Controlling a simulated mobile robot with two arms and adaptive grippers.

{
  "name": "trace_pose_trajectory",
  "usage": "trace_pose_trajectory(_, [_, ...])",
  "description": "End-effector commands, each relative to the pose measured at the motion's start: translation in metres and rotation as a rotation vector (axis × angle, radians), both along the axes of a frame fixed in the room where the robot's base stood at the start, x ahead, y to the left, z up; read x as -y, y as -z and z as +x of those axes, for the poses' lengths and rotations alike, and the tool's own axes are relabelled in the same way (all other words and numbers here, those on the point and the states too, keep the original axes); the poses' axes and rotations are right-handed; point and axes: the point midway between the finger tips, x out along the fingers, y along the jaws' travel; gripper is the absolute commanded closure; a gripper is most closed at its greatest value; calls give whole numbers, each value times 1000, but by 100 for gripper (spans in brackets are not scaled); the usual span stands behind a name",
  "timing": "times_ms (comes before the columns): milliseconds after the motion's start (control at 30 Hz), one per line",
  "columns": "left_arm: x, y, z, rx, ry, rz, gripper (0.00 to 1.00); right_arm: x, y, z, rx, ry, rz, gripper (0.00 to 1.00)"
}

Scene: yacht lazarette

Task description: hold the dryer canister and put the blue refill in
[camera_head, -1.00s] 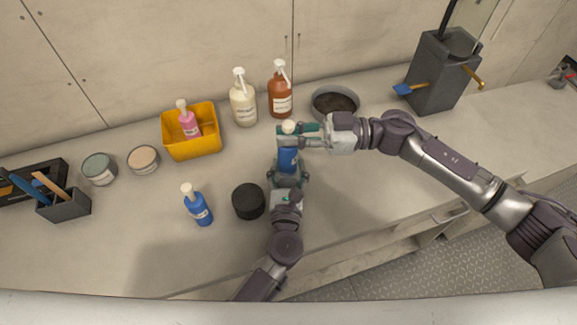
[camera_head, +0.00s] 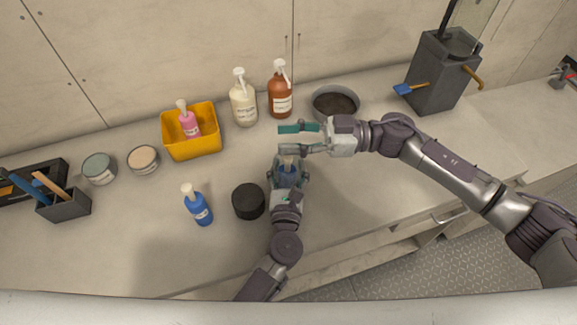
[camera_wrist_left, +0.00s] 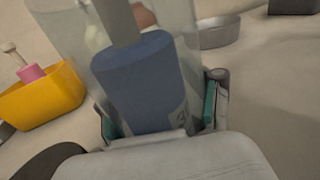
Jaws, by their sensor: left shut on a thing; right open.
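My left gripper (camera_head: 288,176) is shut on the clear dryer canister (camera_wrist_left: 185,45), holding it upright near the middle of the counter. The blue refill (camera_wrist_left: 142,82), a blue cylinder with a pale stem, is seen through the canister's clear wall and appears to be inside it. In the head view the blue refill (camera_head: 288,171) shows low between the left fingers, its pale tip on top. Whether it sits on the canister's bottom is hidden. My right gripper (camera_head: 298,139) is open and empty, just above and behind the canister, apart from the refill.
A yellow bin (camera_head: 180,150) holds a pink bottle. Cream (camera_head: 243,103) and brown (camera_head: 280,96) bottles and a grey bowl (camera_head: 350,111) stand behind. The counter front left is clear.

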Motion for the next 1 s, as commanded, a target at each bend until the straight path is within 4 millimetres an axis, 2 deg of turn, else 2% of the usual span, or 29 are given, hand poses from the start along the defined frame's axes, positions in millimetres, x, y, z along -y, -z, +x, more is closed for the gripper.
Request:
trace_pose_trajectory(167, [0,1,0,-1,0,0,83,26,1,2,-1,4,-3,58])
trace_pose_trajectory(400, [0,1,0,-1,0,0,83,78,1,4,-2,5,-3,58])
trace_pose_trajectory(600, [0,0,0,-1,0,0,83,108,1,5,-1,3,-1,58])
trace_pose_trajectory(733, [0,0,0,-1,0,0,83,116,0,5,0,2,0,58])
trace_pose_trajectory(1000, [0,0,0,-1,0,0,83,118,0,5,0,1,1,58])
